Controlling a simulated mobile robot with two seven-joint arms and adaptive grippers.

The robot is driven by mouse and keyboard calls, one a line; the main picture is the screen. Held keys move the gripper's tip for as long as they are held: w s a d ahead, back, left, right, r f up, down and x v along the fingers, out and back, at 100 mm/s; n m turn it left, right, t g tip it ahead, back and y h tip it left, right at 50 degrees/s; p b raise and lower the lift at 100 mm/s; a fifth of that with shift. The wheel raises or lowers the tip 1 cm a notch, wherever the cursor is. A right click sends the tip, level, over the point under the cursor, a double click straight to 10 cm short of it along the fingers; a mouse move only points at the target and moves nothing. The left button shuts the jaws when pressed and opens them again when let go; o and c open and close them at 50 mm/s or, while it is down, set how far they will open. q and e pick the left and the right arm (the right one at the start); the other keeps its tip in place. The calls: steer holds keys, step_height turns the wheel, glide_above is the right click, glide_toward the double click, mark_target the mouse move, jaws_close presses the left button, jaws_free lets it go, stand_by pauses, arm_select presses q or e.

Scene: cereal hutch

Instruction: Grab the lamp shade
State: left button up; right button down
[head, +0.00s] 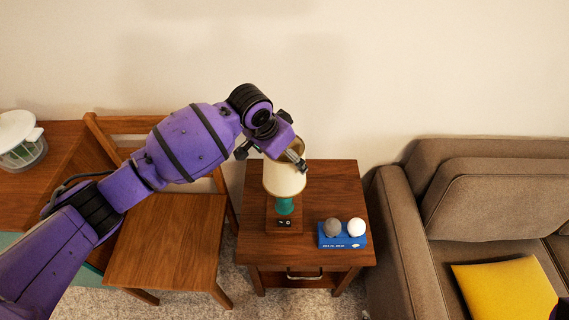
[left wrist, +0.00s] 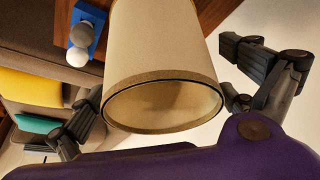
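The cream lamp shade (head: 285,180) sits on a lamp with a teal stem (head: 284,206) and a square wooden base (head: 284,222) on the side table. My left gripper (head: 278,150) is at the top of the shade and hides part of its upper rim. In the left wrist view, the shade (left wrist: 165,60) fills the middle, its open end facing the camera. The left gripper's dark fingers stand wide apart, one on each side of the shade, with no clear contact visible. My right gripper does not show.
The wooden side table (head: 342,190) also holds a blue box (head: 342,242) with a grey ball (head: 332,227) and a white ball (head: 357,227) on it. A wooden chair (head: 165,240) stands left. A brown sofa (head: 400,240) with a yellow cushion (head: 505,290) stands right.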

arm_select(q)
steer(key=c, duration=0.9)
